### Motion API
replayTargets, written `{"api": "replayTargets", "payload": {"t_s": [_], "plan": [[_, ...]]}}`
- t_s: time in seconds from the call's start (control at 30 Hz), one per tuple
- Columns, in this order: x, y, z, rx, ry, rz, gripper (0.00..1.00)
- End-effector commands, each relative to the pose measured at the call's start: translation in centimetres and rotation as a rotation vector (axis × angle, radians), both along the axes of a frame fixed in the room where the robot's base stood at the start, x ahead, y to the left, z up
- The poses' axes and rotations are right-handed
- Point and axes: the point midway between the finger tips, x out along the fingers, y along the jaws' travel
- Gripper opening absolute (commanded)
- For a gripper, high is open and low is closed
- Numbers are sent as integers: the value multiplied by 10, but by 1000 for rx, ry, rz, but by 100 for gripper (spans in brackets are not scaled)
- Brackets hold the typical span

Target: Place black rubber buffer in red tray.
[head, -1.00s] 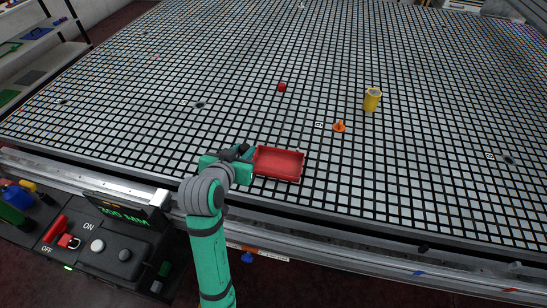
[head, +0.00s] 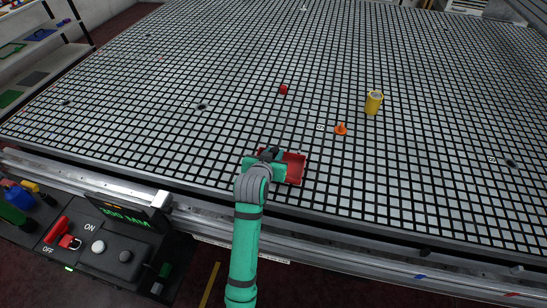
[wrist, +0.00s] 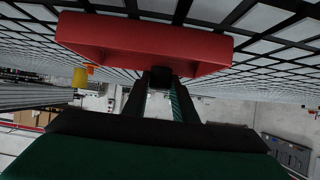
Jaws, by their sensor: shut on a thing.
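The red tray (head: 297,164) lies on the grid table near its front edge, its left part hidden behind my arm. It also shows across the top of the wrist view (wrist: 140,38), close to my fingers. My gripper (head: 269,153) is over the left part of the tray in the head view. In the wrist view my gripper (wrist: 161,82) is shut on a small dark thing between its fingertips, which looks like the black rubber buffer (wrist: 160,77). Most of it is hidden by the fingers, and I cannot tell its height over the tray.
An orange cone (head: 341,129) and a yellow cylinder (head: 373,102) stand right of the tray. A small red object (head: 283,89) lies behind it. Several dark spots lie on the grid table (head: 230,70). A control box (head: 110,250) is at the front left.

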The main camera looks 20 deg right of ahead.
Motion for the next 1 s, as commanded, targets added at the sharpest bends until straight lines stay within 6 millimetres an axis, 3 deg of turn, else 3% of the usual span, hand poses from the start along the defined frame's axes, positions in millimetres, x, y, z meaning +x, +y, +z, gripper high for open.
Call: {"api": "replayTargets", "payload": {"t_s": [0.13, 0.5, 0.53, 0.6, 1.0], "plan": [[0, 1, -19, 0, 2, 2, 3], [0, 1, -22, 0, 0, 1, 3], [0, 1, -22, 0, -1, 1, 30], [0, 1, -21, 0, -1, 1, 43], [-3, 3, -17, -2, 0, 2, 43]]}}
